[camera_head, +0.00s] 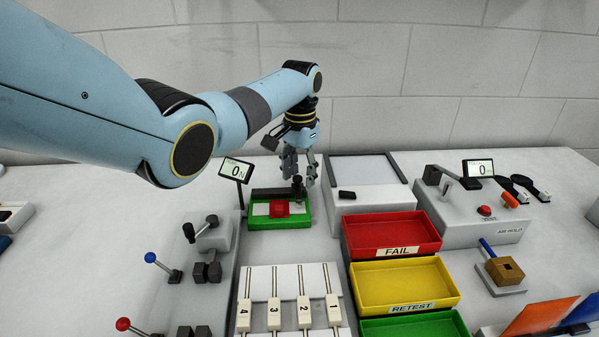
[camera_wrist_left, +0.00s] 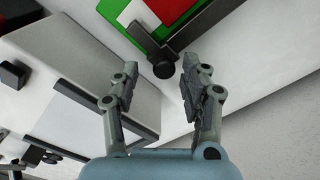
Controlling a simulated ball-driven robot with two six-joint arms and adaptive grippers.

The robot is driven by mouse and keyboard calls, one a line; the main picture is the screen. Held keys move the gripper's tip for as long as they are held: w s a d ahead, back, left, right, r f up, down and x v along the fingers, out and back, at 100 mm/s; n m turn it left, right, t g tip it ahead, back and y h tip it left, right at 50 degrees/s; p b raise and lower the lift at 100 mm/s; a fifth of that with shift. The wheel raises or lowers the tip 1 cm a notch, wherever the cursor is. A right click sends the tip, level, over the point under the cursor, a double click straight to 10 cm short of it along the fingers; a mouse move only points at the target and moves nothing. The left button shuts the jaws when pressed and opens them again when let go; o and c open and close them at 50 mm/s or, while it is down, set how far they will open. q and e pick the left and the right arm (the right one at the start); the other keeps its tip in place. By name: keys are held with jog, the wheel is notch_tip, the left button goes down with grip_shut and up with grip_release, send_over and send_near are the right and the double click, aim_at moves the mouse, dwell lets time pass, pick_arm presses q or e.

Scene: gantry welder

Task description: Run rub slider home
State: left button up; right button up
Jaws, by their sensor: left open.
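The rub slider station is a green tray (camera_head: 254,222) with a white strip and a red block (camera_head: 279,208) on it. A black bar with an upright black knob (camera_head: 298,187) stands at its right end. In the left wrist view the round knob (camera_wrist_left: 163,69) ends the black bar (camera_wrist_left: 142,37), beside the green base (camera_wrist_left: 118,12). My left gripper (camera_head: 299,178) points down over the knob with its fingers apart. In the left wrist view the open gripper (camera_wrist_left: 160,72) has the knob between its fingertips, with no clear contact. My right gripper is not in view.
A display reading 0 (camera_head: 236,169) stands left of the tray. A grey box (camera_head: 372,203) is close on its right. Red FAIL (camera_head: 392,232) and yellow RETEST (camera_head: 400,284) bins are in front. Numbered sliders (camera_head: 304,313) lie nearer. The wall is behind.

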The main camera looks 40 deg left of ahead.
aim_at(300, 177)
pick_arm(q)
notch_tip(300, 177, up, 12)
dwell(0.5)
jog(key=shift+f, duration=0.1)
dwell(0.4)
